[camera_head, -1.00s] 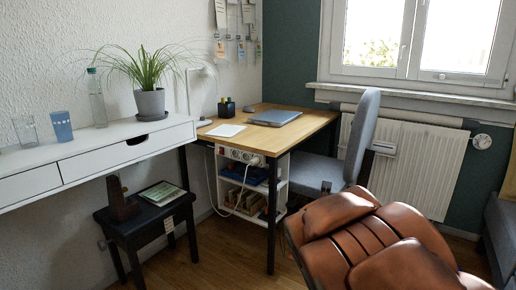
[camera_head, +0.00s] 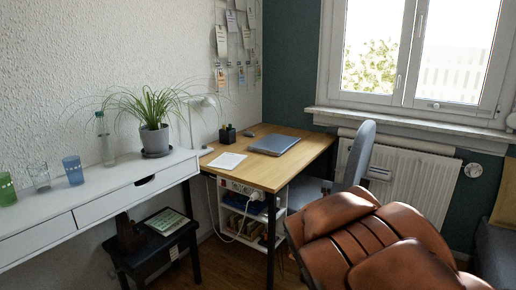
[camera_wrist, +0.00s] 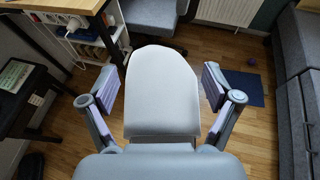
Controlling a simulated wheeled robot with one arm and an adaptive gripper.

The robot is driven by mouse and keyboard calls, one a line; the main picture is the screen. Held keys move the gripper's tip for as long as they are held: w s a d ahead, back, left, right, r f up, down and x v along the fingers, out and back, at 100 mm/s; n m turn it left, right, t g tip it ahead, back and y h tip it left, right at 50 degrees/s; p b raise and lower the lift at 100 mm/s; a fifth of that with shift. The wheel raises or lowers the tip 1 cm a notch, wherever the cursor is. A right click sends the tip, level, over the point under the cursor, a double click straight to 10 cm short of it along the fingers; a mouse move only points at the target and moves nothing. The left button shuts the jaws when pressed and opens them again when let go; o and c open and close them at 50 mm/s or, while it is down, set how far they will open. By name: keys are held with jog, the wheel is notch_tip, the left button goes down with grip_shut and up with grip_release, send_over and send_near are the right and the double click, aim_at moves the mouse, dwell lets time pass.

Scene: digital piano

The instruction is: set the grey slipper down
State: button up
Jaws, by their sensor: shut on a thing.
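The grey slipper (camera_wrist: 162,92) shows in the wrist view as a pale, smooth, elongated shape with a rounded far end. It lies between the two fingers of my gripper (camera_wrist: 160,86), which is shut on it. The fingers stand at the left and right sides of the slipper; the exact contact is hard to see. The slipper is held up, with wood floor visible around and beyond it. Neither my gripper nor the slipper shows in the head view.
A black stool (camera_wrist: 30,95), desk (camera_head: 280,170) and desk chair (camera_wrist: 153,18) stand around; a brown leather chair (camera_head: 370,240) fills the head view's foreground.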

notch_tip(320, 180, up, 18)
jog(key=p, duration=1.6)
jog(key=shift+f, duration=0.15)
